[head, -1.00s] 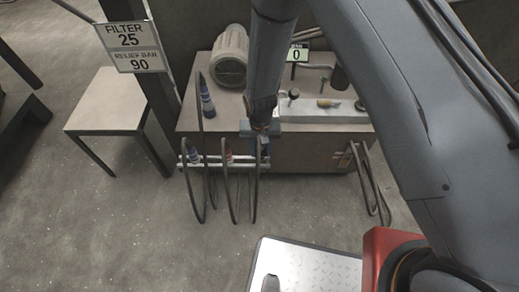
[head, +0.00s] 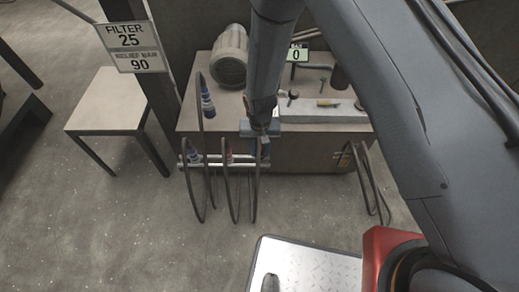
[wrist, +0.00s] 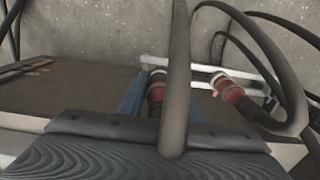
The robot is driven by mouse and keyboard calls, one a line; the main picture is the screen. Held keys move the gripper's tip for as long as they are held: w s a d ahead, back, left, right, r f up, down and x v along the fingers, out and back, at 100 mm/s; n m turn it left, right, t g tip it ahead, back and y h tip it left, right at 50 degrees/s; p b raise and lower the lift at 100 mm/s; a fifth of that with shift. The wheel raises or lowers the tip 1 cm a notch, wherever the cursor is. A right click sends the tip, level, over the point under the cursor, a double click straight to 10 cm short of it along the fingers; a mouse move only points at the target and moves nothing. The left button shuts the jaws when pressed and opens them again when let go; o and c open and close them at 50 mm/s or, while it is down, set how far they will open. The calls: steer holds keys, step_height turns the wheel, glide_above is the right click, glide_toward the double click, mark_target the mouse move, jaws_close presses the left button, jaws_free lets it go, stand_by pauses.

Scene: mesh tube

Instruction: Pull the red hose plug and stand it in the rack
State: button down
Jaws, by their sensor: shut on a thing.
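My gripper (head: 260,132) is over the front edge of the bench, at the right end of a pale rail (head: 241,163). In the wrist view its blue fingers are shut on a dark red plug (wrist: 156,92), partly hidden by a thick grey hose. The held plug is at the rail; whether it is still seated there I cannot tell. A second red-collared plug (wrist: 236,96) sits at the rail beside it and also shows in the head view (head: 228,156). A blue plug (head: 193,155) is at the rail's left end.
Another blue plug (head: 207,101) with a looping hose is above the bench's left side. Grey hoses (head: 234,200) hang in front of the bench (head: 310,155). A motor-like housing (head: 230,58) and a tool block (head: 325,110) are on top. A small table (head: 107,100) is left.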

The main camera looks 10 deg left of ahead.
steer(key=shift+f+b, duration=0.75)
steer(key=shift+f, duration=1)
stand_by(1.5)
steer(key=c, duration=1.2)
jaws_free()
steer(key=shift+r+p, duration=0.6)
steer(key=shift+r, duration=3.45)
steer(key=s+d+r, duration=0.1)
steer(key=d+r, duration=0.4)
steer(key=r, duration=0.6)
steer(key=s+d+r, duration=0.1)
steer(key=d+r, duration=0.5)
steer(key=r, duration=0.6)
steer(key=s+d+r, duration=1.2)
steer(key=s+r, duration=0.2)
steer(key=d+r+m+p, duration=0.1)
steer(key=d+r+p, duration=0.3)
steer(key=p, duration=0.4)
steer(key=d+r+m+p, duration=0.1)
steer(key=d+r+p, duration=0.3)
steer(key=p, duration=0.5)
steer(key=shift+d+r+m, duration=0.3)
steer(key=shift+d+r, duration=0.05)
steer(key=shift+d, duration=0.15)
